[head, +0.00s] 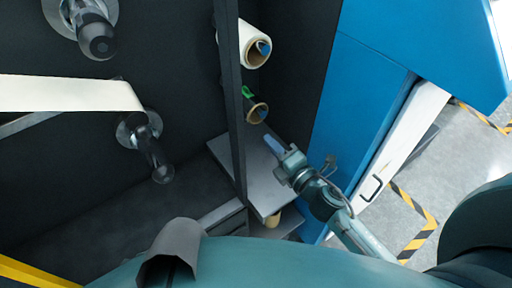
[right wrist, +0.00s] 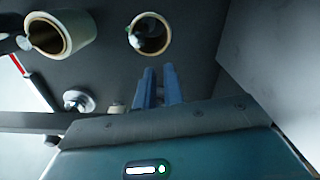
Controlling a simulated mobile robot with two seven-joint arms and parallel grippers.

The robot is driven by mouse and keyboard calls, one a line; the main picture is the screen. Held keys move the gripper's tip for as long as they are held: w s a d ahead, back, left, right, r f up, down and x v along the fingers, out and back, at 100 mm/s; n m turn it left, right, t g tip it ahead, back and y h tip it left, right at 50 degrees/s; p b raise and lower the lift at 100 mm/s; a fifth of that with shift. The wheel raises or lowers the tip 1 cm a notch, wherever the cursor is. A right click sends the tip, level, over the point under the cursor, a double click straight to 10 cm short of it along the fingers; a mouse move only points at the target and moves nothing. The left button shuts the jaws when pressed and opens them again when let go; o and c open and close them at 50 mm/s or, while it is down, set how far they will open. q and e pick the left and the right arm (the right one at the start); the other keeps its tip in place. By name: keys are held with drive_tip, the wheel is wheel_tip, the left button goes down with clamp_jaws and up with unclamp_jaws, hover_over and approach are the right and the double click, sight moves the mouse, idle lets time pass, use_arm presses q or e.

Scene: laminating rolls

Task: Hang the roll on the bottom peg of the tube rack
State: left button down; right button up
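A thick cream roll (head: 254,42) hangs on a blue-tipped peg on the dark panel behind the divider in the head view. Below it is a thin tan-rimmed roll (head: 257,113) with a green piece beside it. In the right wrist view, the cream roll (right wrist: 58,36) is at upper left and the thin roll (right wrist: 164,32) at upper middle, around a pale-ended peg. A bare peg (right wrist: 78,101) shows at left. My right gripper (head: 270,143) is over the grey shelf, below the thin roll. Its blue fingers (right wrist: 160,72) are slightly apart, with nothing between them. My left gripper is out of view.
The grey shelf (head: 249,160) has a tan cylindrical thing (head: 272,219) partly hidden beneath it. A dark divider (head: 233,100) stands left of the rolls, a blue cabinet (head: 350,105) right. At left, large rollers (head: 142,135) carry a cream web (head: 65,95).

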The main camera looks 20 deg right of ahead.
sight(249, 122)
drive_tip(key=shift+w+a+f+n, duration=0.1)
drive_tip(key=shift+w+a+n, duration=0.1)
drive_tip(key=shift+w+n, duration=0.4)
drive_tip(key=shift+c, duration=0.7)
drive_tip(key=shift+a+r+y, duration=0.15)
drive_tip(key=shift+r+y, duration=0.1)
drive_tip(key=shift+y, duration=0.05)
clamp_jaws()
drive_tip(key=shift+x, duration=3.55)
drive_tip(key=shift+w, duration=0.15)
